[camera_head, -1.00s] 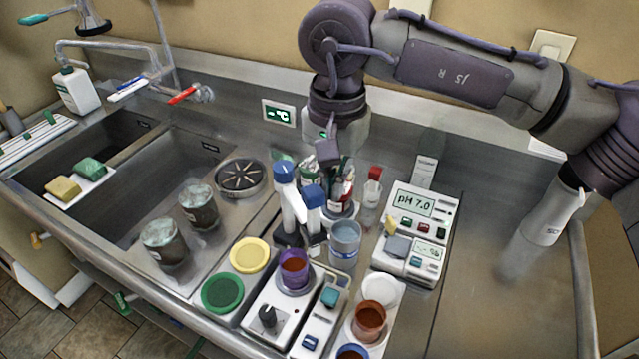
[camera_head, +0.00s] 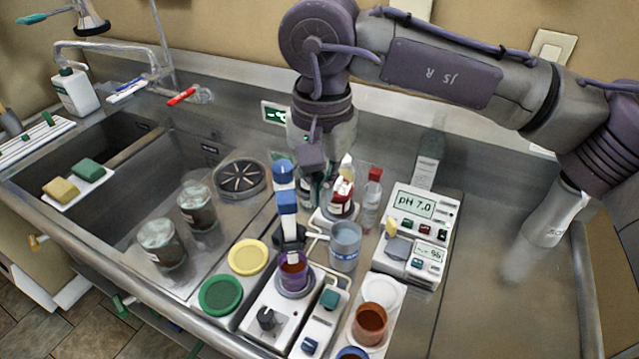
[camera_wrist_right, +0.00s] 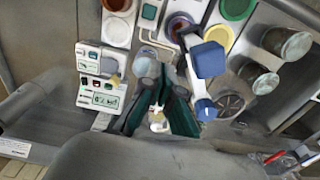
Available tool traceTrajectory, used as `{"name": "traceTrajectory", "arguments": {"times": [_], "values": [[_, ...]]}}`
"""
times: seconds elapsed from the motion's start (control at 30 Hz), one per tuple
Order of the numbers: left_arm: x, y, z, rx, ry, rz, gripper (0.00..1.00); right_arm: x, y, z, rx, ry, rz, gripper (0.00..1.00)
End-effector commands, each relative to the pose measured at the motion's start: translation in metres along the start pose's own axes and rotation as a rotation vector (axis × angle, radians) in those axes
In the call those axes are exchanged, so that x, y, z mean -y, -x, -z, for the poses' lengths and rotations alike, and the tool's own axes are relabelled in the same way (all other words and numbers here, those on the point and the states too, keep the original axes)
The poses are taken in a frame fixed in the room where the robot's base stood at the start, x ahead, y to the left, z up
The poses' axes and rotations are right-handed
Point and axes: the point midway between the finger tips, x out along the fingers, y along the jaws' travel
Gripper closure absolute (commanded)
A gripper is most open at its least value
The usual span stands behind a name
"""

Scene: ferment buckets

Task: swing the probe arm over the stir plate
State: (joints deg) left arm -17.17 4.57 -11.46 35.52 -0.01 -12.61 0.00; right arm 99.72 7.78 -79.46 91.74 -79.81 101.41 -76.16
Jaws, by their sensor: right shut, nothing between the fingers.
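The probe arm (camera_head: 287,203), white with blue caps, stands behind the stir plate (camera_head: 284,326). Its front end is over the plate, above a purple-rimmed beaker (camera_head: 293,275) of brown liquid. In the right wrist view the probe arm's blue block (camera_wrist_right: 208,60) is right of my fingers, and the beaker (camera_wrist_right: 178,27) is farther up. My right gripper (camera_head: 312,178) is beside the arm's post in the head view, its fingertips partly hidden. In the wrist view my right gripper (camera_wrist_right: 161,72) is shut and empty. I cannot tell whether it touches the arm. My left gripper is out of view.
A pH meter (camera_head: 408,232) and a clear blue-banded cup (camera_head: 345,245) stand right of the probe arm. Yellow (camera_head: 248,257) and green (camera_head: 220,295) lids lie left. The counter at far right is clear.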

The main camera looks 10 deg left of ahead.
Motion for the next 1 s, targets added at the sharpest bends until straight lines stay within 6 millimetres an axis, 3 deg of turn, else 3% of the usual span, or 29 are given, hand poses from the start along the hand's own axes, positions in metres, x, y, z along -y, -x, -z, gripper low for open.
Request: {"name": "traceTrajectory", "arguments": {"times": [0.27, 1.0], "values": [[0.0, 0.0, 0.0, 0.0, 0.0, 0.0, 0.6, -0.004, 0.003, 0.005, 0.0, -0.001, 0.001, 1.0], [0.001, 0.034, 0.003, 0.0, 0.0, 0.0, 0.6, -0.004, 0.059, 0.004, 0.0, 0.0, 0.001, 1.0]]}}
